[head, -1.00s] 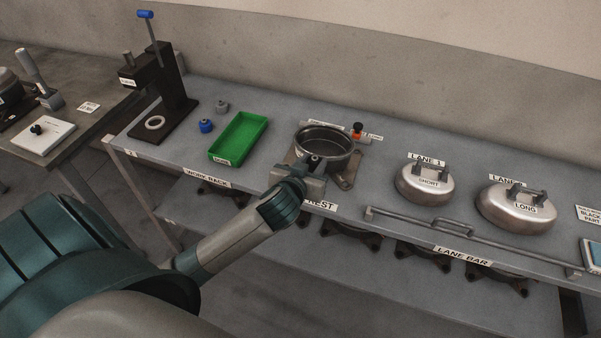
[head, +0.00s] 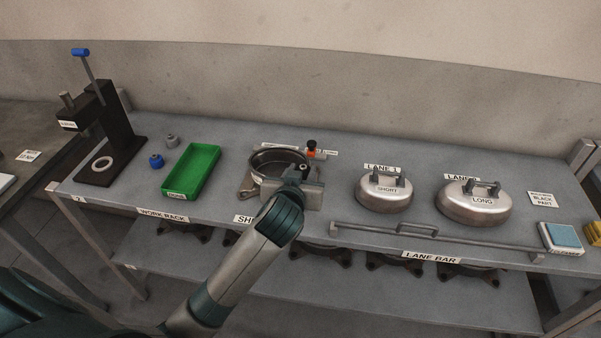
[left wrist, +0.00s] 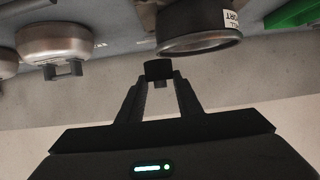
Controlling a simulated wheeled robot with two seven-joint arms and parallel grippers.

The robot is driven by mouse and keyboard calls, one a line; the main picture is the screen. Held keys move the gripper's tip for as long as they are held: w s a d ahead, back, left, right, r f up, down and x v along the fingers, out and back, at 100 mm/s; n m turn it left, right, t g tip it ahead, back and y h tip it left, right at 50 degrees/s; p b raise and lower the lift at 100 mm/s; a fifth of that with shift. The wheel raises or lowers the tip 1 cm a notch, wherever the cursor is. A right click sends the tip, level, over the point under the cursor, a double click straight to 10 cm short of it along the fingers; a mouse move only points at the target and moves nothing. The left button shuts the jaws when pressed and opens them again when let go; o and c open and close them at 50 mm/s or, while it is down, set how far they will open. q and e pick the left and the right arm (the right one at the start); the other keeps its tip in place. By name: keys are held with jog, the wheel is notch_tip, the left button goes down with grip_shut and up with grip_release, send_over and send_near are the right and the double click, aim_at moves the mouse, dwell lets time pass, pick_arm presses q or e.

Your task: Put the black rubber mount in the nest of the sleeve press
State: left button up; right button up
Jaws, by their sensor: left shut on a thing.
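The left wrist view shows my left gripper (left wrist: 159,85) shut on a small black part (left wrist: 158,69), which looks like the black rubber mount. In the head view my left gripper (head: 302,170) is in front of the right side of the dark round housing (head: 262,160); the held part is hard to make out there. The black sleeve press (head: 110,115), with a blue-tipped lever, stands at the far left of the bench. A pale ring marks its nest (head: 102,163) on the base, well away from my gripper. My right gripper is not in view.
A green tray (head: 207,160) and blue (head: 156,161) and grey (head: 172,141) small mounts stand between press and housing. Two steel domes, short (head: 384,200) and long (head: 458,210), are at right behind the lane bar (head: 430,238). An orange-and-black piece (head: 311,150) is behind my gripper.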

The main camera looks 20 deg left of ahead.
pick_arm(q)
jog(key=d+r+m+h, duration=0.1)
jog(key=d+r, duration=0.1)
jog(key=r, duration=0.7)
jog(key=d+r+m+h+b, duration=0.1)
jog(key=d+r+h, duration=0.1)
jog(key=r, duration=0.7)
jog(key=shift+d+r+m+t, duration=0.25)
jog(key=shift+d+m+t, duration=0.05)
jog(key=shift+d+m, duration=0.1)
